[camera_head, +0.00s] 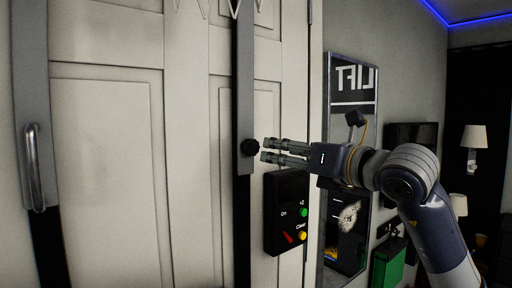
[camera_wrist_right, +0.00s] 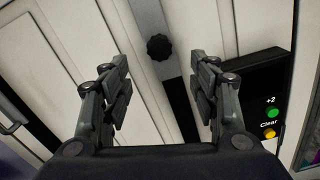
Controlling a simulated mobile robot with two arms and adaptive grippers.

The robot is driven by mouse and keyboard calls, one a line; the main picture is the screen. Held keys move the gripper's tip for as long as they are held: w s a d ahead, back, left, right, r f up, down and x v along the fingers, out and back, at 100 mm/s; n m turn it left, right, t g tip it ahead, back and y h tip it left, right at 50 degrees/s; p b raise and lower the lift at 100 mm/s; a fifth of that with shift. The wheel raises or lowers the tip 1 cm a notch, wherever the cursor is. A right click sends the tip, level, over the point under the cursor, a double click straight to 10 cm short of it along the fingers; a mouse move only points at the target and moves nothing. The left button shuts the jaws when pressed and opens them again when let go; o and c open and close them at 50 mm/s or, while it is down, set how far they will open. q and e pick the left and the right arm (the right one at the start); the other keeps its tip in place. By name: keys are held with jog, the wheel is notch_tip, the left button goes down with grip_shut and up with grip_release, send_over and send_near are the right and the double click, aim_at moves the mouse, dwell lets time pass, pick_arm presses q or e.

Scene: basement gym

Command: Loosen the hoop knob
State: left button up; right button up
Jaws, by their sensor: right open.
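The hoop knob (camera_head: 250,147) is a small black lobed knob on a grey and black vertical strip fixed to the white panelled door. In the right wrist view the knob (camera_wrist_right: 160,47) shows beyond the fingertips, roughly midway between them. My right gripper (camera_head: 266,151) is open and empty, its fingers pointing left at the knob. In the right wrist view a gap shows between the knob and the fingers (camera_wrist_right: 160,75). My left gripper is not in view.
A black control box (camera_head: 286,213) with green and yellow buttons and a red switch hangs just below my right gripper. A metal handle (camera_head: 35,168) sits on the left strip. A mirror (camera_head: 352,115) and a green box (camera_head: 388,263) are to the right.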

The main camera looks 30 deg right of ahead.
aim_at(253, 149)
jog(key=w+p, duration=0.1)
jog(key=w, duration=0.1)
jog(key=w+p, duration=0.1)
jog(key=w, duration=0.2)
jog(key=w+p, duration=0.1)
jog(key=w, duration=0.1)
jog(key=shift+w+a+r, duration=0.1)
jog(key=shift+w+a, duration=0.25)
jog(key=shift+w, duration=0.05)
jog(key=shift+w+p, duration=0.45)
jog(key=shift+w, duration=0.25)
jog(key=c, duration=1.1)
